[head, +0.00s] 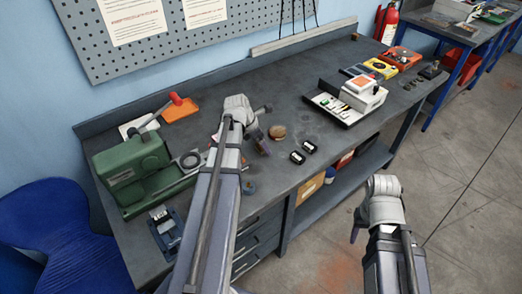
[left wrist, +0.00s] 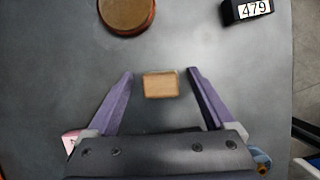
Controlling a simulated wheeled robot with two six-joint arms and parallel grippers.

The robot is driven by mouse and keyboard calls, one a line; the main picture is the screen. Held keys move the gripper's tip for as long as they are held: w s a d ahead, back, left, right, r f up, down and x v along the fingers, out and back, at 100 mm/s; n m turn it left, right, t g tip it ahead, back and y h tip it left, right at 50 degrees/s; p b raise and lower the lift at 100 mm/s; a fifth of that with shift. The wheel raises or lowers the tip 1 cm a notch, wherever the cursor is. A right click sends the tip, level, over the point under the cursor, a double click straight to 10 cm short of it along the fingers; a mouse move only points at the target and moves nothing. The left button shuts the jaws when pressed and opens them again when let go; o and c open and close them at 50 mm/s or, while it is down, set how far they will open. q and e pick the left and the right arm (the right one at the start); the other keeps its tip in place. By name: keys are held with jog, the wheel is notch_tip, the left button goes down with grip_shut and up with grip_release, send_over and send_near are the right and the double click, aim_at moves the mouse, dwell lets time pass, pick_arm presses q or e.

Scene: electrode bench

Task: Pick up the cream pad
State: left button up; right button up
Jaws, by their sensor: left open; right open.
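A small tan block, which looks like the cream pad (left wrist: 161,86), lies on the dark bench top in the left wrist view. My left gripper (left wrist: 160,73) is open, with one purple finger on each side of the pad. Gaps show between the pad and both fingers. In the head view my left gripper (head: 263,147) points down over the bench, and I cannot make out the pad there. My right gripper (head: 355,232) is open and empty, in front of the bench over the floor, its fingers only partly visible.
A round brown disc (head: 277,132) and two black labelled blocks (head: 309,146) (head: 297,157) lie close to the left gripper. A green machine (head: 130,170) stands at the left. A white device (head: 362,92) stands at the right.

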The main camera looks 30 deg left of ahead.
pick_arm(q)
jog(key=shift+r, duration=0.1)
grip_shut()
dwell(0.6)
